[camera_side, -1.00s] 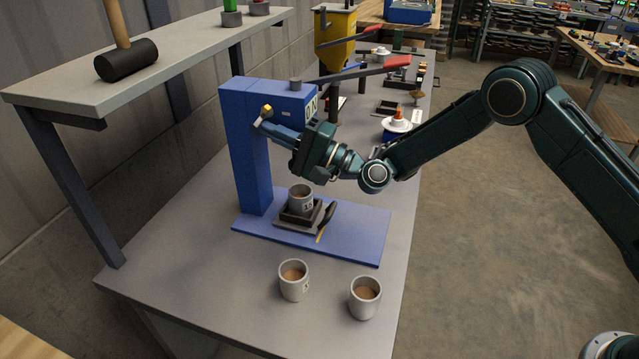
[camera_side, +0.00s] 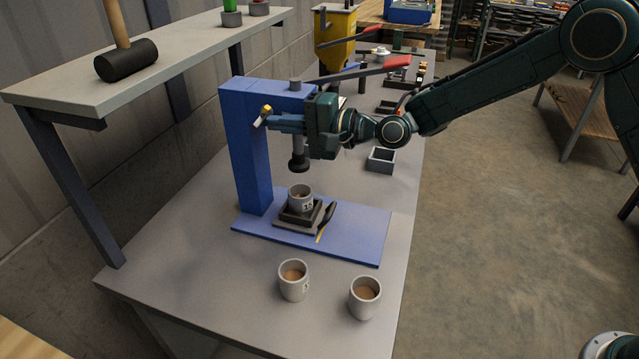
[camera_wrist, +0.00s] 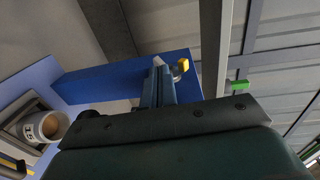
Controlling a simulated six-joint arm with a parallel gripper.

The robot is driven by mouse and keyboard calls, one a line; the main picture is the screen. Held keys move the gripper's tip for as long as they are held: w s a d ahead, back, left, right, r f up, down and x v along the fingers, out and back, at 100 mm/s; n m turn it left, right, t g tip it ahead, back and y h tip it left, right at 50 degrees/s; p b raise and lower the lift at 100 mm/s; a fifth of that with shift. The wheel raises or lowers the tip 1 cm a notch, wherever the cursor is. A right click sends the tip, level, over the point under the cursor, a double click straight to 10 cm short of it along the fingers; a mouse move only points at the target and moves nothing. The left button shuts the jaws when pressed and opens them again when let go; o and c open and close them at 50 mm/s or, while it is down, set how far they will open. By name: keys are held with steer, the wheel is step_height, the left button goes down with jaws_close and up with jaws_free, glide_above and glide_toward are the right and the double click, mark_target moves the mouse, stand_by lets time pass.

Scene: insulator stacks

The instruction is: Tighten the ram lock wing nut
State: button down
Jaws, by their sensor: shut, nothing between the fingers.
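The brass wing nut (camera_side: 263,116) sits on the side of the blue press column (camera_side: 248,150). It also shows in the wrist view (camera_wrist: 181,67), just beyond the fingertips. My gripper (camera_side: 272,124) is shut and empty, its blue fingers pointing left with the tips close beside the nut. Whether they touch it I cannot tell. In the wrist view the closed fingers (camera_wrist: 160,68) lie across the blue press frame. The dark ram (camera_side: 298,161) hangs below my gripper, above a grey cup (camera_side: 300,197) in the black holder. The upper ram is partly hidden by my gripper.
The press lever with a red grip (camera_side: 397,62) reaches over my wrist. Two filled cups (camera_side: 294,281) (camera_side: 365,297) stand at the bench front. A shelf with a mallet (camera_side: 126,60) is at upper left. A small grey open box (camera_side: 381,160) stands to the right.

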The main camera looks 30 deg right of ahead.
steer(key=shift+r+g+h, duration=0.45)
steer(key=shift+g+h, duration=0.35)
steer(key=shift+d+r+g+h, duration=0.1)
steer(key=shift+r+g+h, duration=0.05)
steer(key=shift+g+h, duration=0.15)
steer(key=s+d+r+n+h, duration=0.2)
steer(key=s+d+r, duration=0.1)
steer(key=s+d, duration=0.5)
steer(key=s+d+r+n+g+h, duration=0.1)
steer(key=s+d+r+n+h, duration=0.1)
steer(key=s+d, duration=0.7)
steer(key=shift+s+d+r+n+h, duration=0.35)
steer(key=shift+s+r+n, duration=0.45)
steer(key=shift+s, duration=1.6)
